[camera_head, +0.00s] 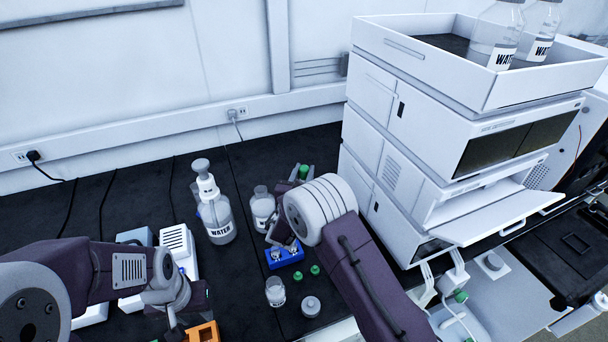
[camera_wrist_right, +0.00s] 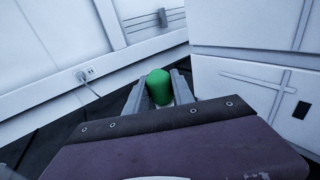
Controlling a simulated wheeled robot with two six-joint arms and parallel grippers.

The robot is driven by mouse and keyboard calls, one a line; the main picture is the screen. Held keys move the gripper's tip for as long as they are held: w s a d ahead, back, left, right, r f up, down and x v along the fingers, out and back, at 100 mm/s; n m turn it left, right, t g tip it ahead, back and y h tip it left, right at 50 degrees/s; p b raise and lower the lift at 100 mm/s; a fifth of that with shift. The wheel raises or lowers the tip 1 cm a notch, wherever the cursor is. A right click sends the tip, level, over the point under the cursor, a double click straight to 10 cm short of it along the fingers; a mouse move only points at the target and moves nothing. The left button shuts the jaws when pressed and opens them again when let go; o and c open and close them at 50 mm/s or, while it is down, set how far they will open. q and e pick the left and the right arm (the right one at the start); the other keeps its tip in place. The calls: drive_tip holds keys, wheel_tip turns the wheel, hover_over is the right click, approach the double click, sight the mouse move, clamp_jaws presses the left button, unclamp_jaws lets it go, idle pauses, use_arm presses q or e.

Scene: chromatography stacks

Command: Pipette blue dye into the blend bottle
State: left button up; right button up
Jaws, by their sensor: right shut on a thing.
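My right gripper (camera_head: 299,182) is shut on a green bulb (camera_wrist_right: 159,86), which looks like the top of the pipette. It also shows in the head view (camera_head: 304,171); the pipette's lower part is hidden. A clear bottle (camera_head: 262,208) stands left of the right wrist, partly hidden. A blue rack (camera_head: 285,258) with small vials sits in front of that wrist. An open clear bottle (camera_head: 275,293) stands nearer the front. I cannot tell which bottle is the blend bottle or where blue dye is. My left gripper (camera_head: 180,318) hangs at lower left; its fingers are unclear.
A pump-topped WATER bottle (camera_head: 217,224) stands left of the rack. An orange block (camera_head: 203,332) is beside my left gripper. White devices (camera_head: 179,247) stand left; the chromatography stack (camera_head: 440,130) blocks the right.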

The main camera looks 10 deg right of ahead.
drive_tip(key=shift+r+p, duration=2.1)
drive_tip(key=shift+r, duration=1.85)
